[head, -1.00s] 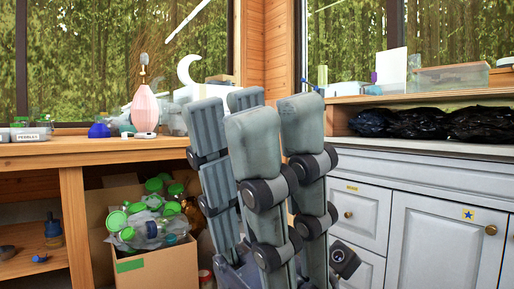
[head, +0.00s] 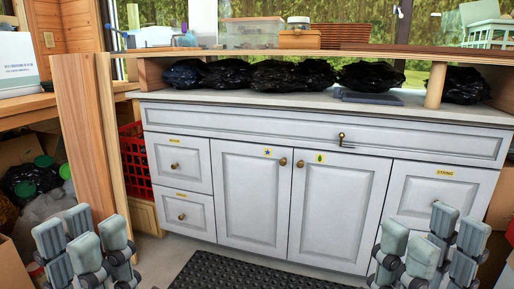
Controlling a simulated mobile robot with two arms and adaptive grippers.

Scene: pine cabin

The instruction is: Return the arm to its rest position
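My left gripper (head: 84,238) is low at the left of the head view, fingers pointing up and standing apart. It looks open, with nothing seen between the fingers. My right gripper (head: 430,238) is low at the right, also fingers up, apart and apparently empty. Both are in front of the grey cabinet and well apart from each other. The arms behind the grippers are mostly cut off by the bottom edge of the picture.
The grey cabinet (head: 250,200) with doors and drawers spans the middle. Black bags (head: 281,76) lie on its top under a wooden shelf (head: 270,53). A red crate (head: 137,162) stands at its left, beside a wooden post (head: 88,150). A black mat (head: 250,274) lies on the floor.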

